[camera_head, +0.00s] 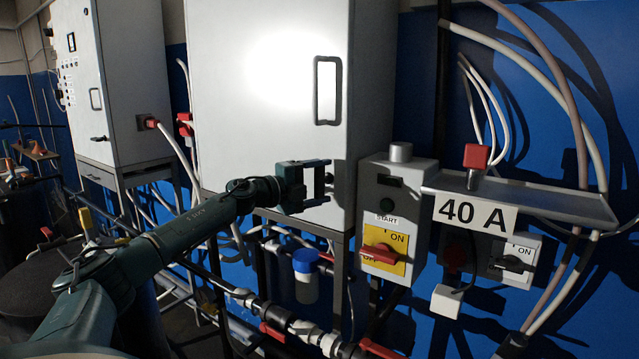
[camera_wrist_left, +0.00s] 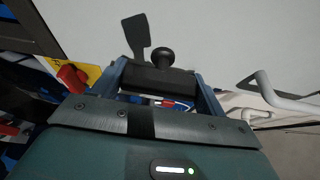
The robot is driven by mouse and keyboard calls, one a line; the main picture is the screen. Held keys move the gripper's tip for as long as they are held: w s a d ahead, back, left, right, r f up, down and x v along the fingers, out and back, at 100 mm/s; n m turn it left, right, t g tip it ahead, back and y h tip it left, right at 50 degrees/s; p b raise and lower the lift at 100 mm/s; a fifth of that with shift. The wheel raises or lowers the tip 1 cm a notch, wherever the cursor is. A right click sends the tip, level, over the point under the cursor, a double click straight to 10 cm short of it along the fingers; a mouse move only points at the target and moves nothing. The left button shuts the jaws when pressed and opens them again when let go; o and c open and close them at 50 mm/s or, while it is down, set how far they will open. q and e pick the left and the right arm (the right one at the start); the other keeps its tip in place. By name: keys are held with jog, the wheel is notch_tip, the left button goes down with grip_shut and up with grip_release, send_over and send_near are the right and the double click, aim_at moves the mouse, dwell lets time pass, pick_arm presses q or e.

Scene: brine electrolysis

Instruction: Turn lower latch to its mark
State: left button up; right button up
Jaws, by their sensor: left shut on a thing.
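The large white cabinet (camera_head: 265,100) stands ahead, with a black-framed handle (camera_head: 328,90) on its door. My left gripper (camera_head: 322,182) is at the lower right of that door, its two fingers one above the other. It is shut on the lower latch, a dark handle that shows between the fingers in the left wrist view (camera_wrist_left: 158,78), with a round black knob (camera_wrist_left: 163,56) beside it. A dark flat shape (camera_wrist_left: 139,38) lies on the cabinet face beyond; I cannot tell if it is a mark or a shadow. The gripper hides much of the latch in the head view.
Right of the cabinet are a switch box with a red and yellow knob (camera_head: 381,251), a shelf (camera_head: 540,200) with a red-topped part (camera_head: 476,157), and a 40 A label (camera_head: 474,212). Pipes with red valve handles (camera_head: 273,331) run below. A second cabinet (camera_head: 125,80) stands left.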

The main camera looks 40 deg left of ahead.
pick_arm(q)
jog(key=o, duration=1)
jog(key=shift+s+a+f, duration=0.1)
jog(key=shift+s, duration=0.1)
jog(key=shift+b+v, duration=6.4)
jog(key=shift+b, duration=0.6)
pick_arm(e)
jog(key=w+a+f+t+y, duration=0.1)
jog(key=a+f, duration=0.2)
jog(key=f, duration=0.2)
jog(key=shift+w+t+y, duration=0.3)
jog(key=shift+t, duration=0.1)
pick_arm(q)
jog(key=shift+r, duration=0.2)
